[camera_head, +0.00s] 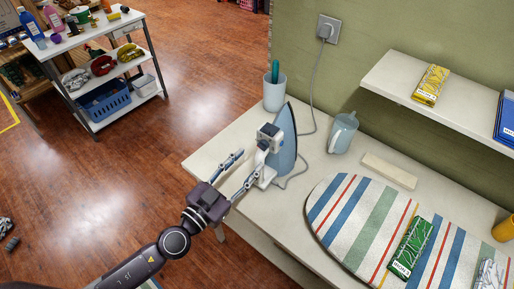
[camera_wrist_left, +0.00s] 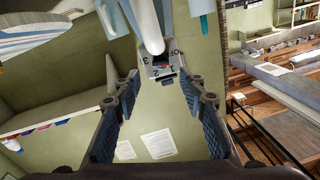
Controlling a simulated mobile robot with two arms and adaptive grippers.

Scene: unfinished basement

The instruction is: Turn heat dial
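A blue-grey and white iron (camera_head: 285,140) stands upright on its heel on the pale worktop, its cord running to the wall. In the left wrist view, its heat dial (camera_wrist_left: 161,66) shows close up as a grey block with OFF, 1, 2 and 3 markings. My left gripper (camera_head: 249,164) is open beside the iron, on its left in the head view. In the left wrist view my left gripper (camera_wrist_left: 160,90) has its two fingers spread, with the dial in the gap a little beyond the tips; nothing is gripped. My right gripper is not in view.
A striped ironing board (camera_head: 345,215) lies on the worktop (camera_head: 235,150), with a green box (camera_head: 410,248) on it. A cup with a teal handle (camera_head: 274,95) and a blue-grey jug (camera_head: 342,134) stand behind the iron. A wall shelf (camera_head: 400,78) is at right.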

